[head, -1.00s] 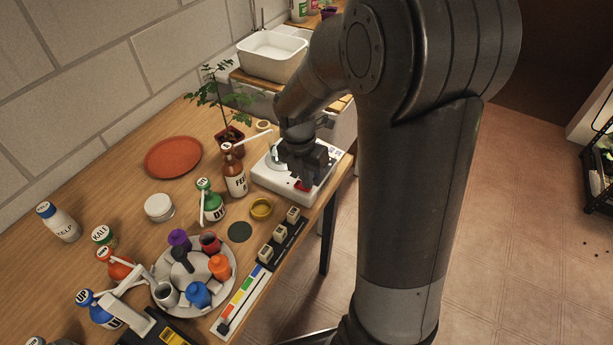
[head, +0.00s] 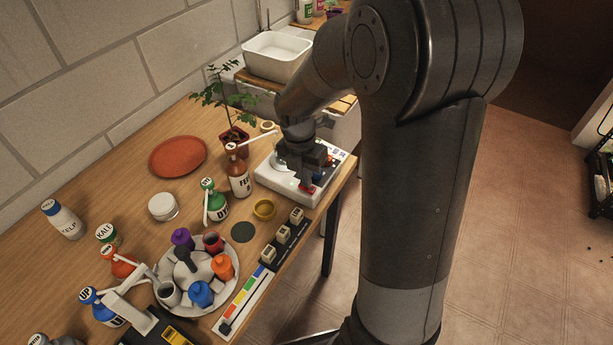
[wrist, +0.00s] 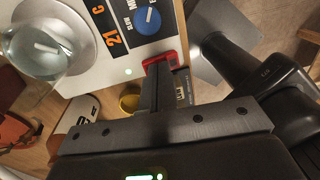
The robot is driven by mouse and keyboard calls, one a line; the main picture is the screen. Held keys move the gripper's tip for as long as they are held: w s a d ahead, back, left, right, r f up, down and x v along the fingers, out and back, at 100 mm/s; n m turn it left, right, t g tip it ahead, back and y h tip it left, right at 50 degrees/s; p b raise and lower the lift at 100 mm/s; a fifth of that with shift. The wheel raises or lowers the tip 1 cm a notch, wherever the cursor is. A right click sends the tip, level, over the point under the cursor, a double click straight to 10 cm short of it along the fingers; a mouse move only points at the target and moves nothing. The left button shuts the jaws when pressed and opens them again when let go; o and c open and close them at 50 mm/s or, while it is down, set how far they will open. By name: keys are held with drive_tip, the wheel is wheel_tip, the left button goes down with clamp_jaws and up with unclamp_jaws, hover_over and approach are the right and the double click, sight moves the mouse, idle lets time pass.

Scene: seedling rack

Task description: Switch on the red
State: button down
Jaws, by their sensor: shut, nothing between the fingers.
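A white stirrer-like device (head: 268,177) stands at the table's right edge. Its red switch (head: 316,189) is on the front right corner, and it also shows in the wrist view (wrist: 172,58). My gripper (wrist: 158,70) is shut and empty. Its fingertips point down at the red switch and overlap part of it; they look to be at or touching it. In the head view my gripper (head: 305,186) is over the device's front. A small pale green light (wrist: 128,71) shows beside the switch. A blue knob (wrist: 148,21) and orange "21 C" digits (wrist: 108,26) are on the panel.
A glass beaker (wrist: 45,45) stands on the device, close to my gripper. A brown bottle (head: 238,178), a potted plant (head: 234,138) and a yellow dish (head: 264,209) are near. A strip with several switches (head: 283,234) lies along the front edge.

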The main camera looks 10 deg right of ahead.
sight(312, 189)
drive_tip(key=shift+r, duration=0.1)
wheel_tip(312, 189, up, 14)
drive_tip(key=s+d, duration=0.1)
drive_tip(key=shift+s+d, duration=0.15)
drive_tip(key=shift+d, duration=0.05)
idle(0.5)
drive_tip(key=s+r+m+t, duration=0.2)
drive_tip(key=s+m, duration=0.6)
drive_tip(key=m, duration=0.5)
drive_tip(key=s+r+m+t, duration=0.2)
drive_tip(key=s+m+t, duration=0.2)
drive_tip(key=s+m, duration=0.4)
drive_tip(key=m, duration=0.6)
drive_tip(key=shift+s+r+y, duration=0.2)
drive_tip(key=shift+s+y, duration=0.05)
drive_tip(key=shift+y, duration=0.15)
